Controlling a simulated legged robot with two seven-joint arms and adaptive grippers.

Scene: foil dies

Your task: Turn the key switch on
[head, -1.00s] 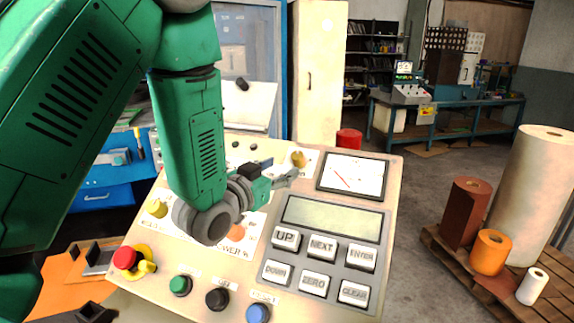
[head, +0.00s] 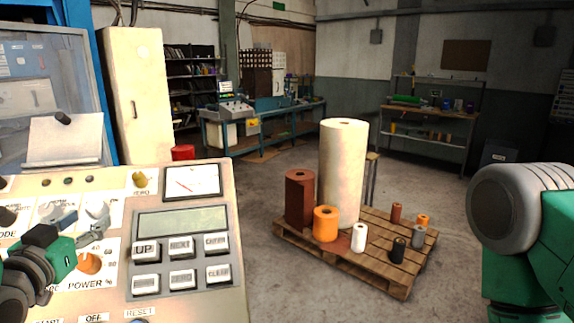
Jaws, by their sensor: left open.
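The brass-coloured switch (head: 141,179), which looks like the key switch, sits near the top of the beige control panel (head: 226,255), left of the meter. Its key position is too small to read. My left gripper (head: 86,214) comes in at the left edge, over the panel, below and left of the brass switch and apart from it. Its grey fingers are spread, with nothing seen between them. It hides part of the panel's left side. My right arm shows at the right edge; its gripper is out of view.
The panel carries a meter (head: 192,182), a display (head: 182,220), grey push buttons (head: 180,246) and an orange power knob (head: 90,263). A pallet (head: 400,285) with several foil rolls stands right of it on open floor. A pale cabinet (head: 135,95) stands behind.

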